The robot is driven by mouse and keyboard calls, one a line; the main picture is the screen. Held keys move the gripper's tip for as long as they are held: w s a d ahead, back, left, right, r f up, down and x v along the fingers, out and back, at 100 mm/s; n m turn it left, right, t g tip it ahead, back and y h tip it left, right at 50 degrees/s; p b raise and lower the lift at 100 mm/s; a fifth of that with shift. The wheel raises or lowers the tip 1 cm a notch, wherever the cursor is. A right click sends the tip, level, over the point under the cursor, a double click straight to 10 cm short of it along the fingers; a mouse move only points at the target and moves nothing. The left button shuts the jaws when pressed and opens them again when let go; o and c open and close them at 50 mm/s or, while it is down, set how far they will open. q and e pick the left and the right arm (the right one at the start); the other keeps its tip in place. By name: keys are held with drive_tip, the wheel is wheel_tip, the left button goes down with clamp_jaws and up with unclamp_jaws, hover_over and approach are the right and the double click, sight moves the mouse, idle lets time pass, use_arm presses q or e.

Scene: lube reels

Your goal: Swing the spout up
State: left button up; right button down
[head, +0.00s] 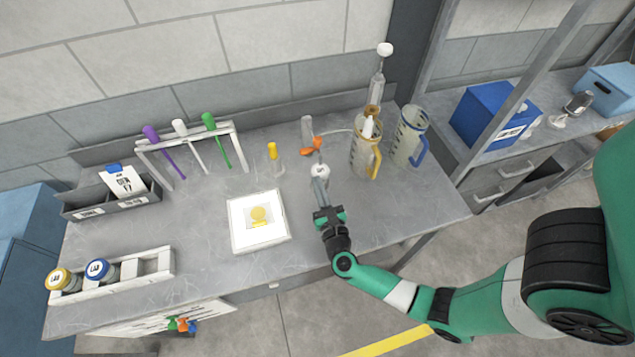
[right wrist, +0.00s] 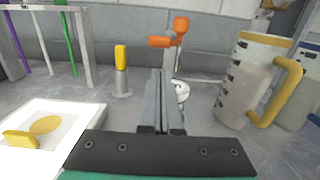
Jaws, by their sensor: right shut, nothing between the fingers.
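An orange lever-like part (head: 311,146) stands on a thin post behind my right gripper (head: 319,185); it also shows in the right wrist view (right wrist: 170,36). A clear jug with a yellow handle (head: 364,158) stands to its right, with a whitish piece in its mouth; the jug shows in the right wrist view (right wrist: 250,80). I cannot tell for certain which part is the spout. My right gripper is shut and empty, pointing toward the back of the bench. Its fingers (right wrist: 160,98) partly hide a small white round part (right wrist: 182,91). My left gripper is out of view.
A blue-handled jug (head: 409,137) stands right of the yellow-handled one. A yellow-topped holder (head: 273,153) and a white tray (head: 240,243) are to the left. A rack with purple, white and green tools (head: 186,140) stands farther left. The bench's front middle is mostly clear.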

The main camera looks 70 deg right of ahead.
drive_tip(key=x, duration=0.7)
drive_tip(key=shift+w+d, duration=0.2)
